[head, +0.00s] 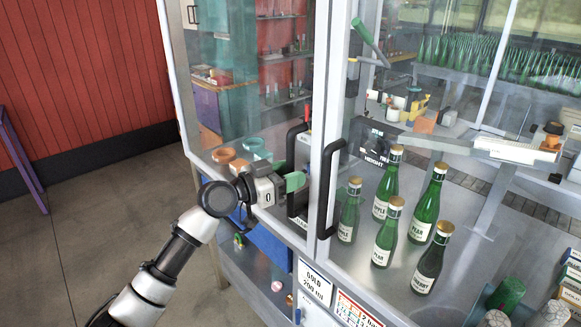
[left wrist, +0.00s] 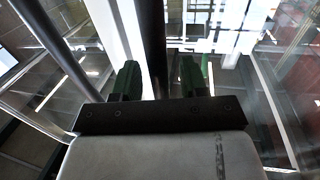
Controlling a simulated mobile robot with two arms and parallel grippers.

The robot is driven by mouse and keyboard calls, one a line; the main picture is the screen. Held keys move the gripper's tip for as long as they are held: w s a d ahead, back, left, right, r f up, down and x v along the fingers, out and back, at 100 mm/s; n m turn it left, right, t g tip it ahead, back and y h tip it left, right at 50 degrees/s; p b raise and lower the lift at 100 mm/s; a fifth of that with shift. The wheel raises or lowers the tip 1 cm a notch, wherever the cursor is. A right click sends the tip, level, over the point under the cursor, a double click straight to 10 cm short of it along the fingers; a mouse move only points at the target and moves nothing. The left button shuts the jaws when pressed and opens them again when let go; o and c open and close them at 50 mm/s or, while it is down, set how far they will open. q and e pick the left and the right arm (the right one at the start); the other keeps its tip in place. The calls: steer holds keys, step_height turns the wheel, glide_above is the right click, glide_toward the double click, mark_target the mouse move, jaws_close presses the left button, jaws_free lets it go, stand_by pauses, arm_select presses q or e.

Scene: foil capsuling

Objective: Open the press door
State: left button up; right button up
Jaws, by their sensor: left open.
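The press is a glass-walled cabinet with two pale-framed doors meeting near the centre of the head view. The left door (head: 180,75) carries a black bar handle (head: 292,150), and the right door (head: 322,120) carries another black handle (head: 327,190). Both doors look shut. My left gripper (head: 298,182) is open at the left door's handle. In the left wrist view its green fingers (left wrist: 158,78) stand apart, with a dark upright bar (left wrist: 153,45) between them. I cannot tell whether either finger touches the bar. The right gripper is not in view.
Several green bottles (head: 388,235) with gold caps stand behind the glass on the right. Orange rings (head: 224,155) lie inside on the left. Signs (head: 315,283) are fixed below the doors. A purple table leg (head: 22,160) stands far left; the floor (head: 90,220) between is clear.

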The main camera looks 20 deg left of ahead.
arm_select(q)
steer(key=shift+w+d, duration=0.1)
steer(key=shift+w, duration=0.05)
jaws_close()
